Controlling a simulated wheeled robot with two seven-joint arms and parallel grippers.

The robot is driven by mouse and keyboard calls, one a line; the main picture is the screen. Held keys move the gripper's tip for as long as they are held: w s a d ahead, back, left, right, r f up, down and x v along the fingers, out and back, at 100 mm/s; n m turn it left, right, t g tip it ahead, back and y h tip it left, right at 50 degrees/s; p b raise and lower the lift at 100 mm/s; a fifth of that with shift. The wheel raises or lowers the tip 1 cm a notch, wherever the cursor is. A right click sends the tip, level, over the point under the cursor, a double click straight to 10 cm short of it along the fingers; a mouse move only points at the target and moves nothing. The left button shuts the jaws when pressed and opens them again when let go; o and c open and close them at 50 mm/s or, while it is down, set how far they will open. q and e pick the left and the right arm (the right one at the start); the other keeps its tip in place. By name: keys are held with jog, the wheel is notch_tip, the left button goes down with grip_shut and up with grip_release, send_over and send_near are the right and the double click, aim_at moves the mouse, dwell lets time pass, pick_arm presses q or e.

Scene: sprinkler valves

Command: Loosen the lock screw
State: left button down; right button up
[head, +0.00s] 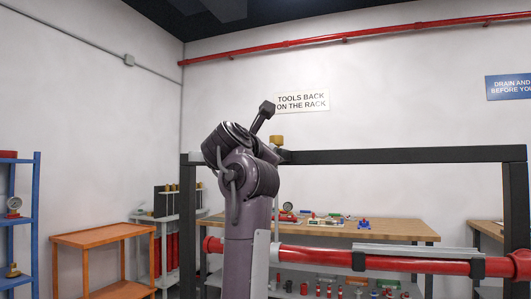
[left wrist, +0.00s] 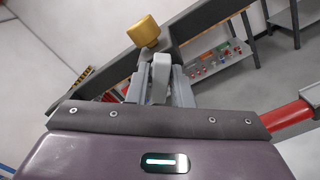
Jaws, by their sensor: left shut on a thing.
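My left gripper (left wrist: 160,82) shows in the left wrist view, its fingers shut on a light grey piece (left wrist: 160,66). I cannot tell whether this piece is the lock screw or a part joined to it. A gold knob (left wrist: 143,32) stands just beyond the fingers at the dark beam. In the head view the gold knob (head: 277,141) shows at the beam, right of my purple arm. My left fingers are hidden there behind the arm. No thing can be made out clearly as the lock screw. My right gripper is in neither view.
The dark frame (head: 400,156) spans the middle of the head view. A red pipe (head: 320,256) runs below it. Behind stand a wooden bench (head: 390,229) with small parts, an orange table (head: 95,237) and a blue rack (head: 37,210).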

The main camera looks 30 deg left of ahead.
pick_arm(q)
jog(key=shift+f, duration=0.15)
jog(key=shift+w+d+n+p, duration=0.1)
jog(key=shift+n+p, duration=0.7)
jog(key=shift+n, duration=0.9)
